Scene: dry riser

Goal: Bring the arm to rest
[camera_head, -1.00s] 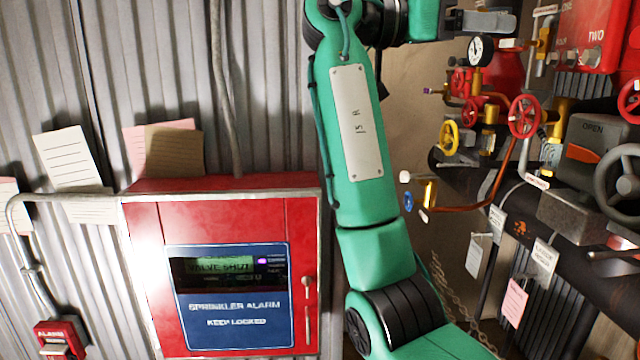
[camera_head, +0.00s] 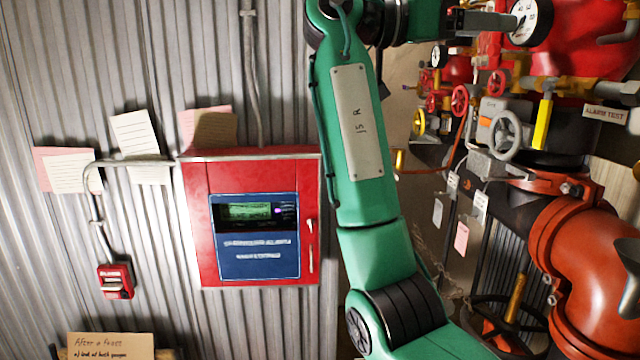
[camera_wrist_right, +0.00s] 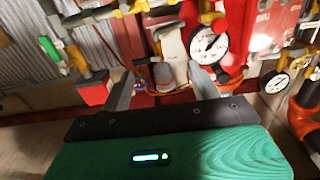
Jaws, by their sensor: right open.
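My right arm (camera_head: 365,150), green with a grey plate, stands bent across the middle of the head view. Its right gripper (camera_head: 490,22) points right at the top edge, in front of the red pipework. In the right wrist view the two grey fingers of this gripper (camera_wrist_right: 160,85) are spread apart with nothing held between them. Beyond them are a white-faced gauge (camera_wrist_right: 208,45) and red and brass fittings; I cannot tell how far away these are. My left gripper is not in view.
A red sprinkler alarm box (camera_head: 195,225) hangs on the corrugated wall at left, with pinned notes above. A small red alarm box (camera_head: 115,281) is lower left. Valves, a grey handwheel (camera_head: 505,135) and a thick orange pipe (camera_head: 600,270) crowd the right side.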

